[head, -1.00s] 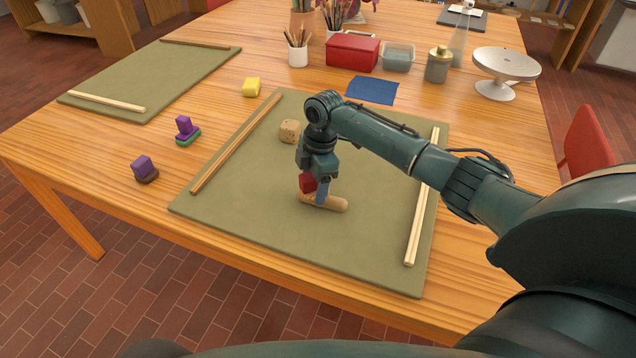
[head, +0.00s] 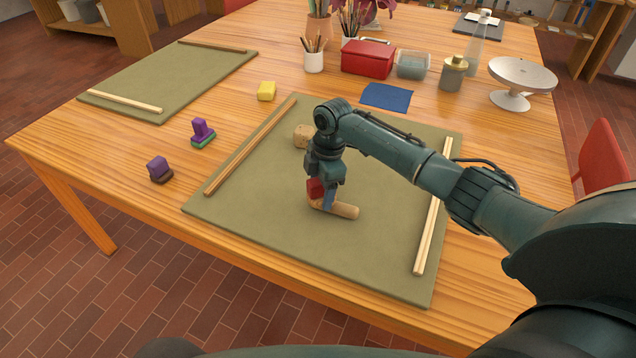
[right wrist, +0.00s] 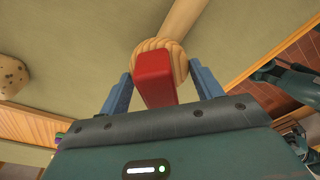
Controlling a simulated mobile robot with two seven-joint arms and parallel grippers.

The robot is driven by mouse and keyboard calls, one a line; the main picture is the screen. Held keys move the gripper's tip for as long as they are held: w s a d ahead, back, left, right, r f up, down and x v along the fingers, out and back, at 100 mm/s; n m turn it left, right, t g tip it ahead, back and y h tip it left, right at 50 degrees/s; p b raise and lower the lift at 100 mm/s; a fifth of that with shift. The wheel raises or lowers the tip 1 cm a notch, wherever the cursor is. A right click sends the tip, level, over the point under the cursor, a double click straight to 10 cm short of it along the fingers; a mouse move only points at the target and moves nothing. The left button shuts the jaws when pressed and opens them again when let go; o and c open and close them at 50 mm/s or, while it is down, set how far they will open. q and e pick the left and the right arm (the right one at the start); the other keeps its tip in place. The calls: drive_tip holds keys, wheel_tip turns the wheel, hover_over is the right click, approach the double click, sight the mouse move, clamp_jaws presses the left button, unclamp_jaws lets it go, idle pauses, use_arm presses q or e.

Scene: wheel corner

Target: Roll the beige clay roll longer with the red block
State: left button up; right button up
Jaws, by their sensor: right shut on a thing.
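The beige clay roll (head: 345,210) lies on the near-middle part of the olive mat (head: 260,220). It also shows in the right wrist view (right wrist: 192,18), running up from behind the block. My right gripper (head: 322,198) is shut on the red block (head: 315,188), low over the left end of the roll. In the right wrist view the red block (right wrist: 154,78) sits between the blue fingers, with a round wood-grained face (right wrist: 178,52) at its far end. I cannot tell whether the block touches the clay.
Wooden strips (head: 250,147) (head: 433,210) line the mat's left and right sides. A speckled beige lump (head: 302,136) lies behind my gripper. Purple-topped blocks (head: 160,169) (head: 202,131) and a yellow block (head: 266,91) stand left of the mat. The front of the mat is clear.

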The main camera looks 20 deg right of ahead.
sight(338, 205)
drive_tip(key=shift+s+d+r+p, duration=0.1)
drive_tip(key=shift+s+d+p, duration=1)
drive_tip(key=shift+p, duration=0.1)
drive_tip(key=shift+s+d+f+p, duration=0.2)
drive_tip(key=shift+s+d+p, duration=1.2)
drive_tip(key=shift+s, duration=0.15)
drive_tip(key=shift+r, duration=0.1)
drive_tip(key=shift+w+a+b, duration=0.35)
drive_tip(key=shift+w+a, duration=0.65)
drive_tip(key=shift+w, duration=0.1)
